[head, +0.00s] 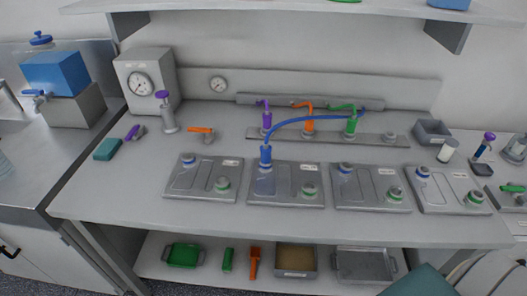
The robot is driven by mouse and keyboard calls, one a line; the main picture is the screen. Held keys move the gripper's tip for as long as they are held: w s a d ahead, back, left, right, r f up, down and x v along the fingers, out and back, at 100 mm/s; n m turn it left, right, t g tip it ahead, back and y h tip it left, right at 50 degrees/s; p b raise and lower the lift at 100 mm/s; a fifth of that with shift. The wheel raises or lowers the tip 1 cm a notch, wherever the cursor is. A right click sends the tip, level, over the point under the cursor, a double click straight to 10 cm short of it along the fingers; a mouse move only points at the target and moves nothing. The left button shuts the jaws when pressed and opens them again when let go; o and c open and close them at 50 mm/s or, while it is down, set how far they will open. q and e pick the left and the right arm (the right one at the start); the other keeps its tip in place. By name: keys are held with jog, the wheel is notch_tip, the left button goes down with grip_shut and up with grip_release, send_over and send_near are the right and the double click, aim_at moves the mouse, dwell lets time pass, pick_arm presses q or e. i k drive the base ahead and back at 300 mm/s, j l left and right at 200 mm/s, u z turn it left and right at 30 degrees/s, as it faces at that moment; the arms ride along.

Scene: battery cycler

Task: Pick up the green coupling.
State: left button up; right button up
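A green upright fitting (351,126) stands on the grey rail at the back of the bench, at the right of a row with a purple fitting (266,120) and an orange fitting (309,122). It has a green lever-like top. A blue hose (310,118) arches from a blue fitting (265,155) on a front plate to beside the green fitting's top; I cannot tell whether they touch. A small green cylinder (228,259) stands on the lower shelf. I cannot tell for certain which green piece is the coupling. Neither of my grippers is in view.
Several grey plates (211,191) with blue and green round ports line the bench front. A gauge box (147,76), a loose orange-handled valve (205,133) and a teal block (107,149) are at the left. A grey bin (432,131) is at the right.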

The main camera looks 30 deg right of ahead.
aim_at(352, 121)
jog(key=z, duration=1.5)
